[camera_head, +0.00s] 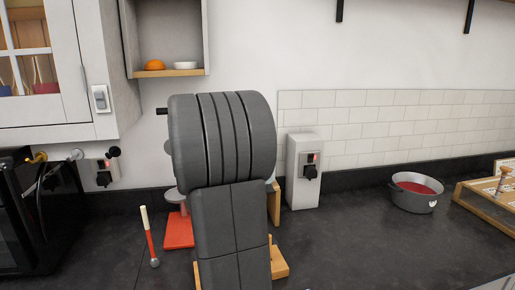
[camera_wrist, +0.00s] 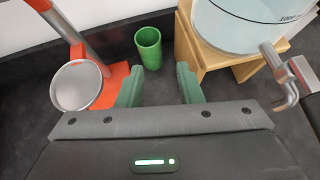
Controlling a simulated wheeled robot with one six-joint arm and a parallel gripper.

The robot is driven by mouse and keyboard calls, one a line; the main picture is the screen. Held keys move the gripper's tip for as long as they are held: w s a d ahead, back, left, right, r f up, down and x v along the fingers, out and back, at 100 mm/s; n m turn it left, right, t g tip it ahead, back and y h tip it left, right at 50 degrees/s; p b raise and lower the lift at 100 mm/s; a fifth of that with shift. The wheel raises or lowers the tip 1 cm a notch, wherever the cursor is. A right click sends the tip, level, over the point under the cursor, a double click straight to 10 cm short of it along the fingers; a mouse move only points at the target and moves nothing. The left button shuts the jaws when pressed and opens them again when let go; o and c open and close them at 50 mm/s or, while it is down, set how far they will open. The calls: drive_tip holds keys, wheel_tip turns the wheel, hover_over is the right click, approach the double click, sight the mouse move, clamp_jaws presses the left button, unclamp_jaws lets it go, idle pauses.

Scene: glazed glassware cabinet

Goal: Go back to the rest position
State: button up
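My gripper (camera_wrist: 159,72) shows in the wrist view as two green fingers set wide apart. It is open, and nothing is between the fingers. A green cup (camera_wrist: 148,46) stands upright on the dark counter just beyond the fingertips, apart from them. In the head view my grey arm stands upright in the middle and hides the gripper.
The wrist view shows a red stand with a round pan (camera_wrist: 77,86) at left and a clear vessel (camera_wrist: 245,30) on a wooden stand (camera_wrist: 188,45) at right. In the head view, a glazed cabinet (camera_head: 70,60), white box (camera_head: 304,150) and grey pot (camera_head: 414,200) surround the counter (camera_head: 370,240).

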drive_tip(key=w+a+p, duration=0.1)
drive_tip(key=w, duration=0.5)
drive_tip(key=shift+a+p, duration=0.15)
drive_tip(key=shift+p, duration=0.25)
